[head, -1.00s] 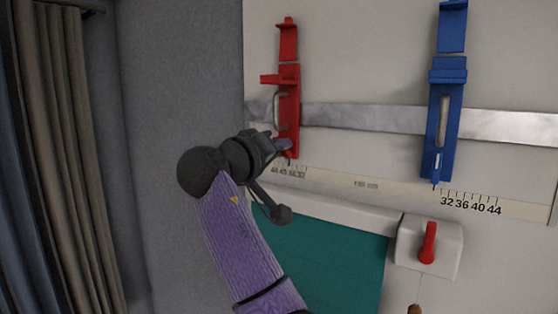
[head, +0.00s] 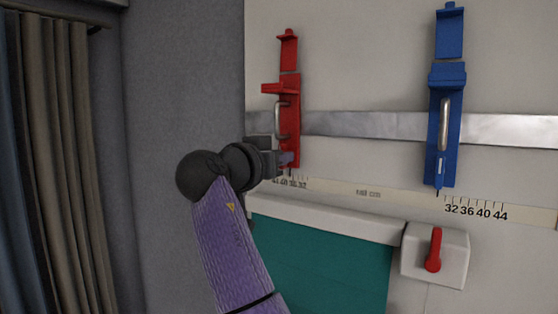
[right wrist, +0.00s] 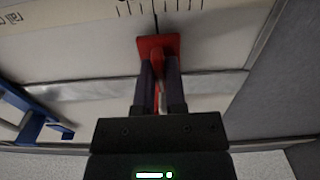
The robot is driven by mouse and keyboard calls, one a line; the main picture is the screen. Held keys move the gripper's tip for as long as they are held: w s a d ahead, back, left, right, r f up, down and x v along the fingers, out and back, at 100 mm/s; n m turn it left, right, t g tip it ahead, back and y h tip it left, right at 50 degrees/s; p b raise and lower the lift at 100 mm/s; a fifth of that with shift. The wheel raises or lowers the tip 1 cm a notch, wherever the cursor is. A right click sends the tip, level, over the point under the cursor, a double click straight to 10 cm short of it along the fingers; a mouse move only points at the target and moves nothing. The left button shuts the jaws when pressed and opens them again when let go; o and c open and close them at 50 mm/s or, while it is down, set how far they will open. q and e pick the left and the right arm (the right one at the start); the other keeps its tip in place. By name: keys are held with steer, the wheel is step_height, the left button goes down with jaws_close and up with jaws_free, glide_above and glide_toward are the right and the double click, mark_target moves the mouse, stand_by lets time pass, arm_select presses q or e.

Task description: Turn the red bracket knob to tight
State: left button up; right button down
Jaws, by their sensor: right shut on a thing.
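The red bracket (head: 289,105) hangs on the metal rail on the wall, left of the blue bracket. My right gripper (head: 284,158) is at the red bracket's lower end. In the right wrist view its two dark fingers (right wrist: 158,78) are shut on a narrow red part, which I take to be the red bracket knob (right wrist: 157,55), in front of a red plate (right wrist: 173,44). The knob is mostly hidden by the gripper in the head view. No tight marking is readable. My left gripper is not in view.
The blue bracket (head: 446,105) sits further right on the metal rail (head: 365,124). Below runs a scale strip (head: 370,193). A white box with a red lever (head: 434,250) and a teal panel (head: 320,262) are lower. Curtains (head: 55,150) hang at the left.

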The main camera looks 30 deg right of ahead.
steer(key=shift+r+m, duration=0.1)
steer(key=shift+m, duration=0.2)
stand_by(0.4)
steer(key=c, duration=1)
jaws_free()
steer(key=shift+o, duration=0.2)
steer(key=b+v, duration=0.4)
steer(key=v, duration=0.6)
